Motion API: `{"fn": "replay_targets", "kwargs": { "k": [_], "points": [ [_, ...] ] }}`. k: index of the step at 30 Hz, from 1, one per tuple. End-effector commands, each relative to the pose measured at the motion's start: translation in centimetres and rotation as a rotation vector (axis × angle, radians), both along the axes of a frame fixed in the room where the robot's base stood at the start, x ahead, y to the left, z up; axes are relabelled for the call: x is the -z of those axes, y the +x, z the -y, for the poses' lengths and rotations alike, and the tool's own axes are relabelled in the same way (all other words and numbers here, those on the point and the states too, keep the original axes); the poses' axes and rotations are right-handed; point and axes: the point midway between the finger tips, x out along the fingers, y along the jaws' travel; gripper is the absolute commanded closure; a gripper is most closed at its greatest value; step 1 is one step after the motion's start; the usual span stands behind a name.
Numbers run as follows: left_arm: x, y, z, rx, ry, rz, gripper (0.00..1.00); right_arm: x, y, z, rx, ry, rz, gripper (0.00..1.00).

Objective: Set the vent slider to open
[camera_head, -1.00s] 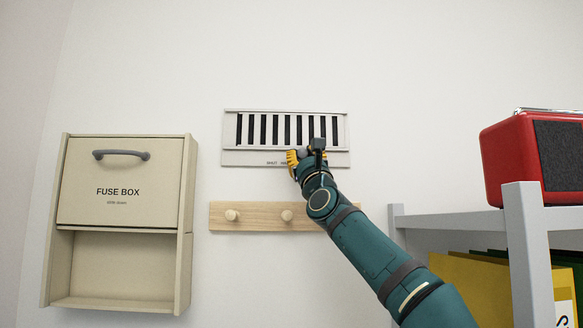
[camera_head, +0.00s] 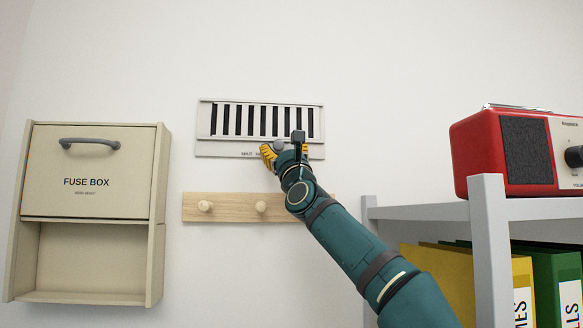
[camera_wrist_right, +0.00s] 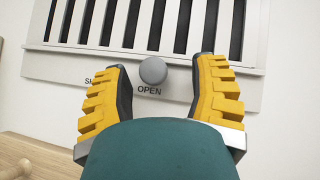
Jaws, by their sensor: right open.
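My right gripper (camera_wrist_right: 160,72) is open, with one yellow and black finger on each side of the knob. Gaps show between the knob and both fingers. In the head view my right gripper (camera_head: 284,147) is at the vent's lower edge and hides part of the lettering. My left gripper is out of view.
A wooden peg rail (camera_head: 235,207) is just below the vent. A beige fuse box (camera_head: 95,165) hangs at left. A grey shelf (camera_head: 489,240) at right holds a red radio (camera_head: 480,155) and, lower, yellow and green binders (camera_head: 557,290). The wall above the vent is clear.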

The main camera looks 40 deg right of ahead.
Motion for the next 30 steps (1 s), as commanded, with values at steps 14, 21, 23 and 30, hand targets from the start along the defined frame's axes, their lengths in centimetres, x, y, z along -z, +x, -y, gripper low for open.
{"fn": "replay_targets", "kwargs": {
  "k": [14,21,23,30],
  "points": [
    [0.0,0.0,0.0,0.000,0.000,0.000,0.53,3.1,-3.0,-1.1,0.007,-0.009,-0.006,0.42],
    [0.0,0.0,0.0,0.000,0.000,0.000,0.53,5.1,-5.2,-2.0,0.004,-0.009,-0.004,0.42],
    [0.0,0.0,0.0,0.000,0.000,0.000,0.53,5.7,-5.8,-2.1,0.003,-0.009,-0.003,0.42],
    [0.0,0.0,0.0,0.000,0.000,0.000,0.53,7.3,-7.4,-2.5,0.001,-0.005,-0.003,0.42]
  ]
}}
